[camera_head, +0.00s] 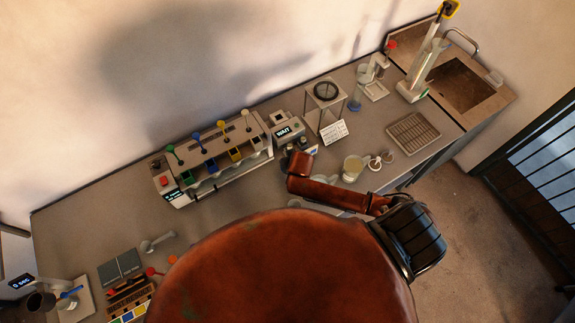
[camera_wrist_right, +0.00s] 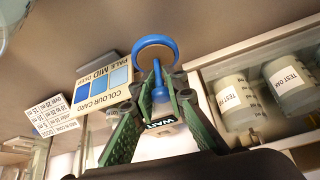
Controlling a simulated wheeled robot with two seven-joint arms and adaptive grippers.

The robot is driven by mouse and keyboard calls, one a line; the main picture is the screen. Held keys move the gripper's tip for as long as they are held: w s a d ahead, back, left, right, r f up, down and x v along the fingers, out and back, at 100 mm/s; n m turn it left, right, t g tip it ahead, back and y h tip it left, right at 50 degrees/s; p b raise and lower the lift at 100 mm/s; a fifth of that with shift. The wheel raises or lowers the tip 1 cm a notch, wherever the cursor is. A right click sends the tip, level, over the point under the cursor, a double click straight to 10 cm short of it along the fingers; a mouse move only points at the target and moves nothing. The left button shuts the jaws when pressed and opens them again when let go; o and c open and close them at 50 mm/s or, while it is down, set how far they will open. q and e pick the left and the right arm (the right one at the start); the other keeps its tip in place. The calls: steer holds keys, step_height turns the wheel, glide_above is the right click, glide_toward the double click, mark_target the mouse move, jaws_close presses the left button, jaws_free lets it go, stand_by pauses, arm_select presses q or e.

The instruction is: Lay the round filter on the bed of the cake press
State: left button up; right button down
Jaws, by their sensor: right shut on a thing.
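My right gripper (camera_wrist_right: 163,85) has its green fingers closed on a blue ring-ended piece (camera_wrist_right: 155,41) with a short stem. The ring stands out beyond the fingertips; I cannot tell whether this piece is the round filter. In the head view my right arm reaches over the bench near the display reading WAIT (camera_head: 290,131), and its link hides the gripper. I cannot identify the cake press for certain. A stand with a red knob (camera_head: 391,45) is at the back right, beside a tall device with a yellow top (camera_head: 430,72). My left gripper is not in view.
A colour card (camera_wrist_right: 103,86) is close by the gripper in the wrist view. Labelled test cups (camera_wrist_right: 236,100) stand at its right. Bare bench lies at left (camera_head: 80,215).

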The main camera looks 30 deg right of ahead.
steer(key=shift+w+d+f, duration=0.1)
steer(key=shift+w+f, duration=0.1)
steer(key=shift+f, duration=1.65)
steer(key=shift+f, duration=0.1)
steer(key=c, duration=1.9)
jaws_free()
